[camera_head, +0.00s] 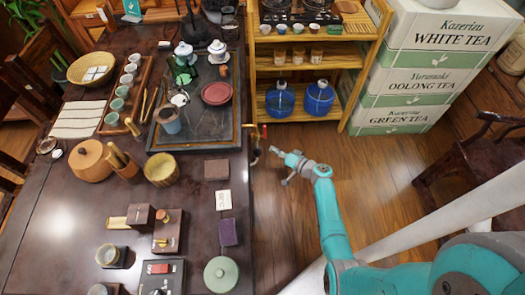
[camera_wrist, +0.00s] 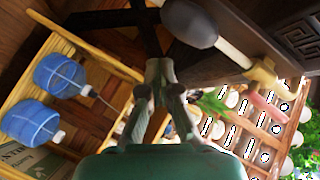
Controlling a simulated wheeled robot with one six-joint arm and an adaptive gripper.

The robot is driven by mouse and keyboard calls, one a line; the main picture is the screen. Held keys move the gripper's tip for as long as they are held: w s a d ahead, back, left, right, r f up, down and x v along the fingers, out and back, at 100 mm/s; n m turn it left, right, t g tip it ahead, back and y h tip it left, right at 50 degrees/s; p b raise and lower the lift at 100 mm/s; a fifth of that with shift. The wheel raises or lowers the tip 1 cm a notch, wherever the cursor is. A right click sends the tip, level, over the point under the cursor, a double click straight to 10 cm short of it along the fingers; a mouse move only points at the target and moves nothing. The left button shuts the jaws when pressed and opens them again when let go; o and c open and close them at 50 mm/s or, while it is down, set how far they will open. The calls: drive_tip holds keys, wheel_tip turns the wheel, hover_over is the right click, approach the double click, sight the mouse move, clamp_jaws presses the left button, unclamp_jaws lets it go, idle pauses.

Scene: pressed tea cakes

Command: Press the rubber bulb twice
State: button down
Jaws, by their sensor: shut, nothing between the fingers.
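The rubber bulb (camera_wrist: 190,22) is dark grey and rounded, at the top of the wrist view. A pale stem joins it to a yellow fitting with a reddish part beyond. In the head view, a small fixture with yellow, red and dark parts sits at the table's right edge; the bulb is too small there to make out clearly. My gripper (camera_head: 276,151) is just right of that fixture, out past the table edge. In the wrist view my gripper (camera_wrist: 160,68) is shut and empty, its fingertips below and left of the bulb in the picture, apparently apart from it.
The dark table (camera_head: 60,225) fills the left and carries a tea tray, cups, boxes and a bowl. A wooden shelf (camera_head: 308,66) with blue bottles (camera_head: 280,100) stands behind. Stacked tea boxes (camera_head: 415,88) stand at the back right. Floor beside the table is clear.

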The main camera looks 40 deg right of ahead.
drive_tip(key=shift+s+d, duration=0.55)
drive_tip(key=shift+d, duration=0.25)
drive_tip(key=shift+s+d, duration=0.5)
drive_tip(key=shift+d, duration=0.25)
drive_tip(key=s+a+f+g+h, duration=0.25)
drive_tip(key=s+a+f, duration=0.35)
drive_tip(key=s+a, duration=0.65)
drive_tip(key=s+a+r+n+g+h, duration=0.1)
drive_tip(key=s+a+r+n+g, duration=0.15)
drive_tip(key=s+a, duration=0.65)
drive_tip(key=s+a+r+n+t, duration=0.1)
drive_tip(key=s+r, duration=0.4)
drive_tip(key=r, duration=0.5)
drive_tip(key=s+a+r+n+t, duration=0.1)
drive_tip(key=s+r+n+t, duration=0.1)
drive_tip(key=s+r, duration=0.4)
drive_tip(key=s+a+r+n+t, duration=0.1)
drive_tip(key=s+r+n, duration=0.2)
drive_tip(key=r, duration=1.2)
drive_tip(key=s, duration=0.2)
drive_tip(key=shift+s+a+r+n+t, duration=0.35)
drive_tip(key=shift+r+t, duration=0.05)
